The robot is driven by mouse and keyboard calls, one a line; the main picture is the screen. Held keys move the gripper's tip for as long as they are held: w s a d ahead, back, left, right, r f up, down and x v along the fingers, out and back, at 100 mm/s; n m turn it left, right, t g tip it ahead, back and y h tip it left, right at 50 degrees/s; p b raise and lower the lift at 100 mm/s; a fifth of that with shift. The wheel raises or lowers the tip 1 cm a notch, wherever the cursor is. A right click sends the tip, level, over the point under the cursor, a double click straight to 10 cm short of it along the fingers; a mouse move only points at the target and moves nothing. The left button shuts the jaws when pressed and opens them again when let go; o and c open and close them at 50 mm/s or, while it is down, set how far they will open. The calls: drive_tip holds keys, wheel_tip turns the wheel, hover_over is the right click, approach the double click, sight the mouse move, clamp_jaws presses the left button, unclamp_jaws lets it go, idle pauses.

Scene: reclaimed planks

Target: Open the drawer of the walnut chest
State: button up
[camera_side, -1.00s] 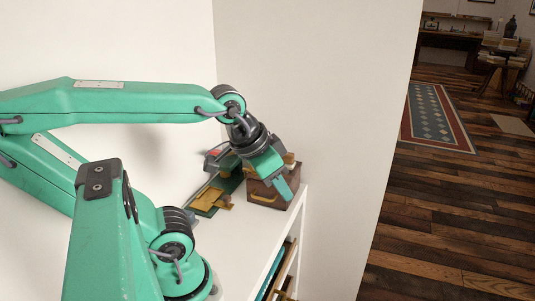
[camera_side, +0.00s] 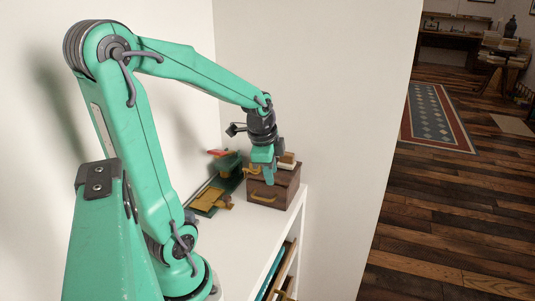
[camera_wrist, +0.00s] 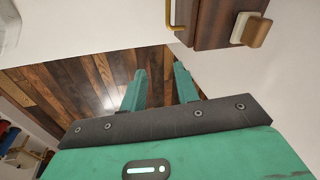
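The walnut chest (camera_side: 287,188) stands on the white shelf top near its right end. It is a dark brown box with a brass handle (camera_side: 264,199) low on its front. Its drawer front looks flush, with no visible gap. In the wrist view the chest (camera_wrist: 213,25) is at the top, with the brass handle (camera_wrist: 169,20) on its left edge. My gripper (camera_side: 268,181) points down in front of the chest, overlapping its front in the side view. In the wrist view my gripper (camera_wrist: 158,80) has its two fingers apart, with nothing between them. I cannot tell whether it touches the chest.
A block with a pale part (camera_wrist: 253,30) lies on the chest. A green and brass object (camera_side: 213,197) stands left of the chest. The white shelf top (camera_side: 240,232) is clear in front. A wall is behind. The floor (camera_wrist: 95,80) shows below the shelf edge.

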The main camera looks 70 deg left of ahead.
sight(271, 188)
drive_tip(key=s+a+f+m+g, duration=0.1)
drive_tip(key=a+f+m, duration=0.1)
drive_tip(key=a+f, duration=0.2)
drive_tip(key=shift+a, duration=1.25)
drive_tip(key=shift+s+f, duration=0.1)
drive_tip(key=shift+f, duration=0.15)
drive_tip(key=shift+w+a+f, duration=0.15)
drive_tip(key=shift+f, duration=1.1)
drive_tip(key=shift+w+a+f, duration=0.15)
drive_tip(key=shift+f, duration=1.05)
drive_tip(key=shift+w+a+f, duration=0.15)
drive_tip(key=shift+f, duration=1.1)
clamp_jaws()
